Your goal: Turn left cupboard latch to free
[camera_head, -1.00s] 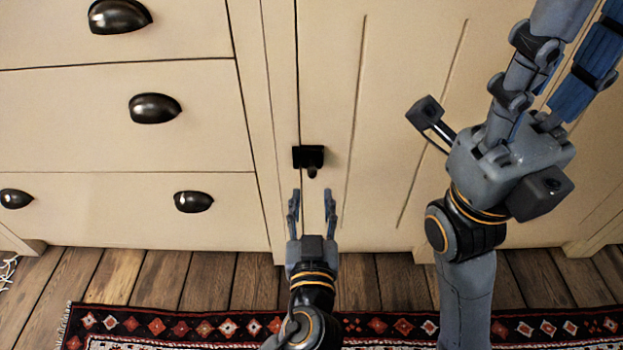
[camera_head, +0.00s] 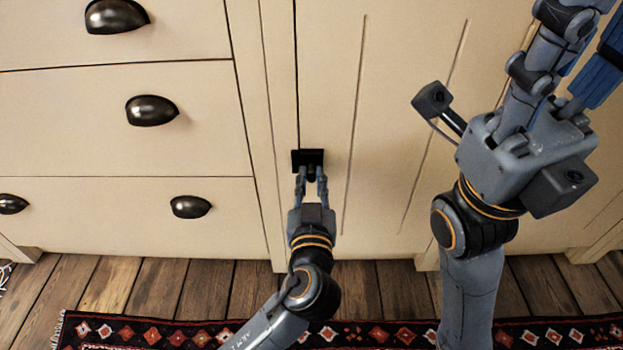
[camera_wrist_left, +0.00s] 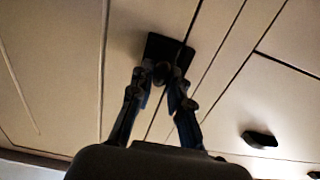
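The black latch (camera_head: 299,158) is a dark square plate with a small round knob, mounted at the left edge of the pale cupboard door (camera_head: 400,60). It also shows in the left wrist view (camera_wrist_left: 158,46). My left gripper (camera_head: 311,171) is at the latch from below, its two fingers closed in on either side of the knob. In the left wrist view the fingertips (camera_wrist_left: 161,76) flank the knob closely and seem to touch it; they partly hide it. My right gripper (camera_head: 568,55) is raised at the right, its fingers spread apart, tips cut off by the frame.
Drawers with dark cup handles (camera_head: 152,110) are left of the door. A wooden floor (camera_head: 190,285) and a patterned red rug (camera_head: 180,333) lie below. My right arm covers part of the door's right side.

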